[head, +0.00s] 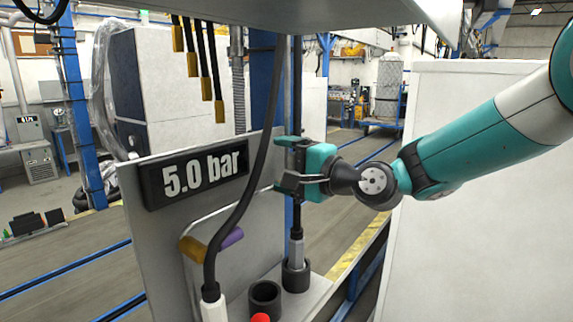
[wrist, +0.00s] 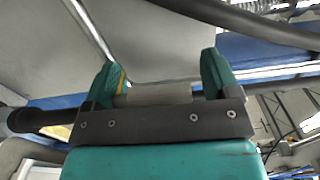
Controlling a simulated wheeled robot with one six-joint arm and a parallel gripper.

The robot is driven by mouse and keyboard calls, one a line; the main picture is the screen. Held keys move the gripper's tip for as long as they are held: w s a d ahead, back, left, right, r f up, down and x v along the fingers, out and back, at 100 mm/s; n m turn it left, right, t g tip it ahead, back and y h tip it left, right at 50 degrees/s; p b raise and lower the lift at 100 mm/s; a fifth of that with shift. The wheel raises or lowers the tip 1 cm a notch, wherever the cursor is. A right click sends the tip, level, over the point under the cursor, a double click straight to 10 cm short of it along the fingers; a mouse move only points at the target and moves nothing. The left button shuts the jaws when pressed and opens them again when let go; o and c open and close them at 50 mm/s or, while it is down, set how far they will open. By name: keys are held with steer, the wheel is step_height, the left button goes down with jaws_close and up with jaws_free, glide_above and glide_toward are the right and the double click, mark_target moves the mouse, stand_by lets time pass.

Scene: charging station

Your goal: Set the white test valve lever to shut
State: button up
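A pale panel (head: 150,239) carries a black display (head: 194,174) reading 5.0 bar. Below the display a pale curved outline runs beside a yellow piece (head: 192,248) and a purple piece (head: 232,238). I cannot pick out the white test valve lever with certainty; a black hose crosses this area. My gripper (head: 283,164) is to the right of the display, above the purple piece. Its fingers are apart in both views, and I see nothing gripped between them in the wrist view (wrist: 160,82).
A thick black hose (head: 256,165) with a white end (head: 213,309) hangs in front of the panel. Another black hose stands in a dark socket (head: 296,275) beside an empty socket (head: 265,297). A red knob (head: 260,318) is at the bottom edge. A white cabinet (head: 460,250) stands right.

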steer(key=shift+o, duration=1.2)
steer(key=b+v, duration=0.8)
steer(key=v, duration=0.9)
steer(key=shift+s+d, duration=0.2)
steer(key=s+a+f+n+g+h, duration=0.2)
steer(key=s+f+n+g+h, duration=0.35)
steer(key=s+f+n, duration=0.4)
steer(key=s+d+f+n+g+h, duration=0.2)
steer(key=s+d+f, duration=0.1)
steer(key=s, duration=0.3)
steer(key=s+d+f+n+g+h, duration=0.2)
steer(key=s+d+f+h, duration=0.1)
steer(key=s+f, duration=0.2)
steer(key=shift+s+d, duration=0.35)
steer(key=shift+s, duration=0.3)
